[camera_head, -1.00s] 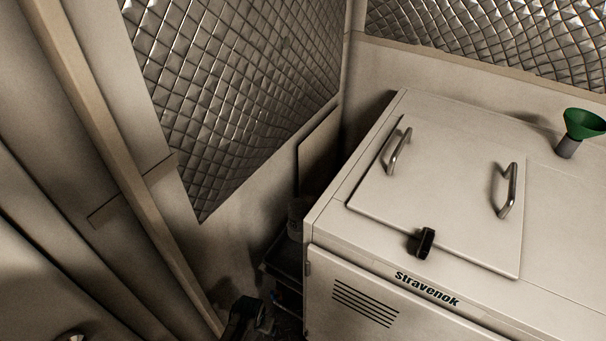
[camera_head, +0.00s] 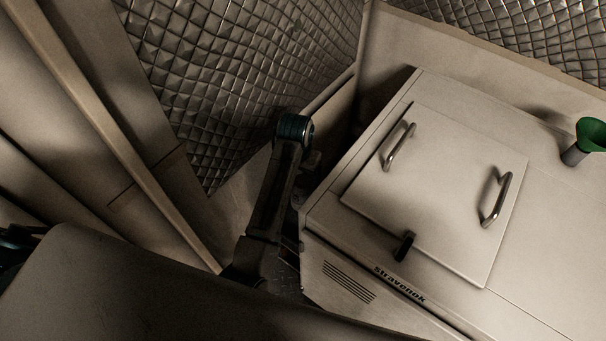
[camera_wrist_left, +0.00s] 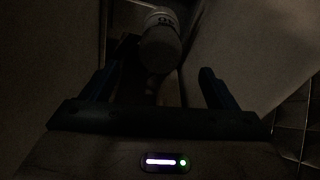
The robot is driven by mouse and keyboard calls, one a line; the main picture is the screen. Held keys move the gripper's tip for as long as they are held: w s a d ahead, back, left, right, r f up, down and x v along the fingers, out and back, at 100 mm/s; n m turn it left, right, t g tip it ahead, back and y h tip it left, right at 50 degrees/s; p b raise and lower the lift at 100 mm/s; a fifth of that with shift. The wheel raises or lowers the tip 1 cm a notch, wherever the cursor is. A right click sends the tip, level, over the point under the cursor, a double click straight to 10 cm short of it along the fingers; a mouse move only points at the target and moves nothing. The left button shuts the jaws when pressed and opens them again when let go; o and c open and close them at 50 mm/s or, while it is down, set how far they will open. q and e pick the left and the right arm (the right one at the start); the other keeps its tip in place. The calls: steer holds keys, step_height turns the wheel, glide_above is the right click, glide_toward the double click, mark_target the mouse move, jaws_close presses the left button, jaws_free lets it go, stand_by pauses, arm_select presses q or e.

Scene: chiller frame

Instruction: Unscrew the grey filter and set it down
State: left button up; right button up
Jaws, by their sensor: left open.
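The grey filter (camera_wrist_left: 160,45) shows in the left wrist view as a pale, dim cylinder with dark marking, at the top centre. My left gripper (camera_wrist_left: 157,80) is open, with one dark finger on each side below the filter. The filter lies beyond the fingertips, roughly centred between them, and nothing is held. In the head view my left arm reaches into the gap beside the white cabinet and covers most of that spot. The filter cannot be made out clearly there. My right gripper is not in view.
The white cabinet (camera_head: 345,224) has a lid (camera_head: 440,190) with two metal handles and a black latch (camera_head: 404,246). A green funnel (camera_head: 591,134) stands at the right. A quilted wall (camera_head: 230,80) bounds the narrow gap on the left.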

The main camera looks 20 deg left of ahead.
mark_target(300, 182)
arm_select(q)
step_height(300, 182, down, 5)
steer(key=shift+w+r+p, duration=0.1)
steer(key=shift+r+p, duration=0.05)
steer(key=shift+p, duration=0.5)
steer(key=f, duration=0.3)
steer(key=shift+w+f+p, duration=0.1)
steer(key=shift+w+p, duration=0.25)
steer(key=shift+f, duration=0.35)
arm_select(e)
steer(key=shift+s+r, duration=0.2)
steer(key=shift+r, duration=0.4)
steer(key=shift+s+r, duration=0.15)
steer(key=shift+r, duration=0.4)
arm_select(q)
steer(key=shift+c, duration=0.2)
steer(key=c, duration=1.1)
steer(key=o, duration=1)
steer(key=shift+c, duration=0.2)
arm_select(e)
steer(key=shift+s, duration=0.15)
arm_select(q)
steer(key=m, duration=0.4)
steer(key=m+h, duration=0.1)
steer(key=m, duration=0.4)
steer(key=shift+d+g, duration=0.15)
steer(key=shift+g, duration=0.15)
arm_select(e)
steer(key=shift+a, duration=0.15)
